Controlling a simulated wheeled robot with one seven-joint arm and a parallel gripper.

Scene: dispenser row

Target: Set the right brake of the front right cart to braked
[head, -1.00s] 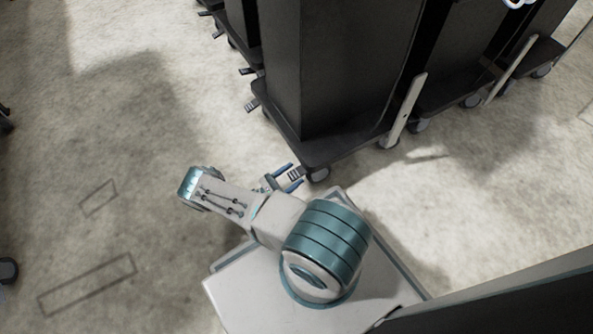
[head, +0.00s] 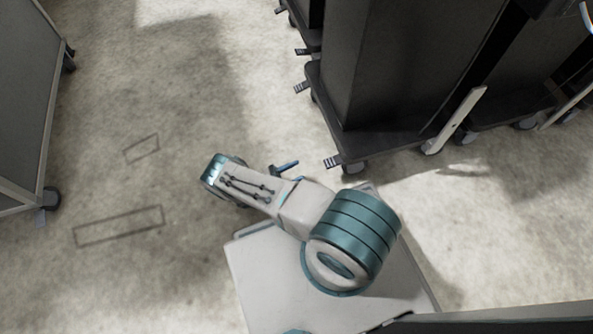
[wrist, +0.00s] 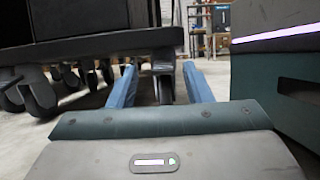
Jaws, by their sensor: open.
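The nearest black cart (head: 385,140) stands at upper right in the head view. A small ribbed brake pedal (head: 333,161) sticks out from its near corner, beside a caster (head: 354,168). A second pedal (head: 301,88) juts from the same cart's far left corner. I cannot tell whether either pedal is up or down. My gripper (head: 287,168) is left of the near pedal, apart from it, with blue fingers. In the wrist view my gripper (wrist: 160,80) is open and empty; a caster (wrist: 165,88) under the cart's edge shows beyond, between the fingers.
More black carts stand behind, one with a pedal (head: 303,52). A pale upright bar (head: 457,120) leans beside the near cart. A grey framed cabinet (head: 25,110) stands at far left. The floor between it and the carts is clear.

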